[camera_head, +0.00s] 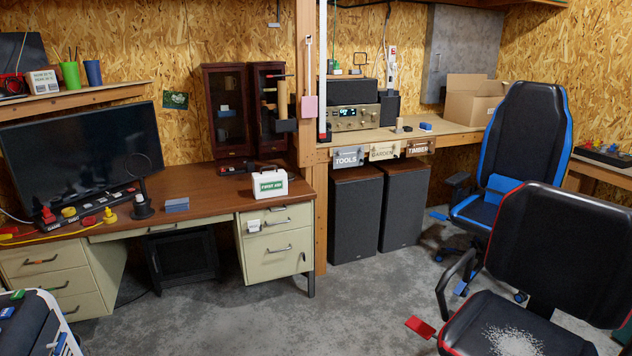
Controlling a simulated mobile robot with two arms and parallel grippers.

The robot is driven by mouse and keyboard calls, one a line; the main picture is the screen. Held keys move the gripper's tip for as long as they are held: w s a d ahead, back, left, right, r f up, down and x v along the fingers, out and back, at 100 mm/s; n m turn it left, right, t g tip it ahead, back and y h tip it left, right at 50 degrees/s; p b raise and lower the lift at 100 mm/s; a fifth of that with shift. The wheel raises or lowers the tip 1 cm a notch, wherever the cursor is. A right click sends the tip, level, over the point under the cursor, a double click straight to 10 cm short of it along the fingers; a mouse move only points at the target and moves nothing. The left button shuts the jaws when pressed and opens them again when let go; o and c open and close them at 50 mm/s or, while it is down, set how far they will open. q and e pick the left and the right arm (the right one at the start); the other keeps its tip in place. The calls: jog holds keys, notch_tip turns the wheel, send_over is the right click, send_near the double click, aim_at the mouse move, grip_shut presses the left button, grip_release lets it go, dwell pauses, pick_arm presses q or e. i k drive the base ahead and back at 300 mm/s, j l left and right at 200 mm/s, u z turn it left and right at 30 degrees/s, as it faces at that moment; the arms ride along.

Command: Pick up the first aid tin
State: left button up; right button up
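The first aid tin (270,184) is a white box with a green "FIRST AID" label and a handle on top. It stands upright near the right front corner of the brown desk top (200,186). Neither of my grippers shows in the head view, so nothing is seen touching the tin.
A monitor (84,153) and a dark stand (143,206) are to the left on the desk, with a grey-blue block (177,205). A wooden post (306,150) rises right of the tin. Two office chairs (530,265) fill the right; the concrete floor (260,320) before the desk is clear.

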aim_at(267, 184)
jog(key=i+u, duration=0.2)
jog(key=i, duration=0.5)
jog(key=i+u, duration=0.2)
jog(key=i, duration=0.55)
jog(key=i+l+u, duration=0.2)
jog(key=i, duration=0.5)
jog(key=j, duration=0.1)
